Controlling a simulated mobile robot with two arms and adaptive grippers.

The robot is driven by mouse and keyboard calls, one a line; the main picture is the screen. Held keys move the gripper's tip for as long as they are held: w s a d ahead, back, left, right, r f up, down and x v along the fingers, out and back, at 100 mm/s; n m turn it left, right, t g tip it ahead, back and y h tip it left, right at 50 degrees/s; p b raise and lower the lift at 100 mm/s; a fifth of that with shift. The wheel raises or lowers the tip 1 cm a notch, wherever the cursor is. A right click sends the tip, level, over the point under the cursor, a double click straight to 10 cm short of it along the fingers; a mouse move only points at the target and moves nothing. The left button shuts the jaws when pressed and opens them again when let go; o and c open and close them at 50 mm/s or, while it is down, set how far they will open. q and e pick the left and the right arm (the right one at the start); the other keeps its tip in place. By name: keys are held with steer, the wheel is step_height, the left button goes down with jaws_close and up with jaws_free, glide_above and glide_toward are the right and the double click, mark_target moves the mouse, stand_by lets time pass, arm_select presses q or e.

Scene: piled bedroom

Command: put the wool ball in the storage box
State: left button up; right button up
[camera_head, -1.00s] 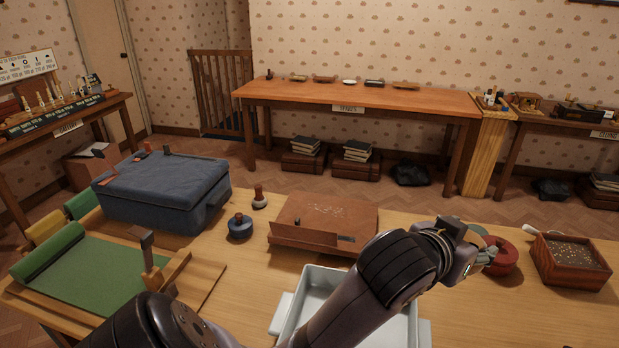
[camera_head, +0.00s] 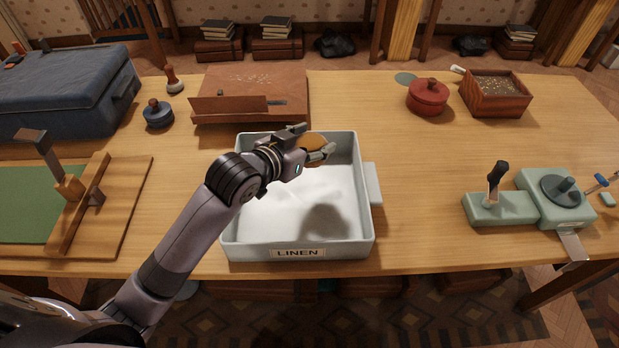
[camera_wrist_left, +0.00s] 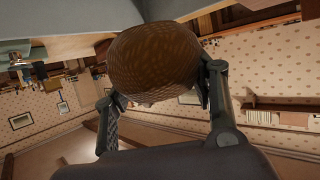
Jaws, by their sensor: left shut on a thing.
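The wool ball is brown with a wound-thread surface. It shows large between my fingers in the left wrist view (camera_wrist_left: 155,62) and partly behind the gripper in the head view (camera_head: 313,142). My left gripper (camera_head: 322,153) is shut on the wool ball and holds it over the far part of the storage box. The storage box (camera_head: 372,185) is a pale grey open tray with side handles and a front label reading LINEN. Its visible floor is bare, with a shadow on it. My right gripper is not in view.
A brown sloped writing box (camera_head: 250,85) stands behind the storage box. A red lidded pot (camera_head: 428,97) and a wooden box of grains (camera_head: 495,95) stand back right. A green device with a lever (camera_head: 545,200) is at right. The table between is clear.

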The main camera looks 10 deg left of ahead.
arm_select(q)
step_height(320, 180, down, 7)
steer(key=shift+r, duration=0.1)
step_height(320, 180, down, 4)
steer(key=shift+r+b, duration=0.15)
steer(key=shift+b, duration=0.2)
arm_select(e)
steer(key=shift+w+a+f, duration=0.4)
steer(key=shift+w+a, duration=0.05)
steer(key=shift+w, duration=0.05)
arm_select(q)
steer(key=shift+f, duration=0.25)
steer(key=o, duration=1.1)
steer(key=shift+o, duration=0.2)
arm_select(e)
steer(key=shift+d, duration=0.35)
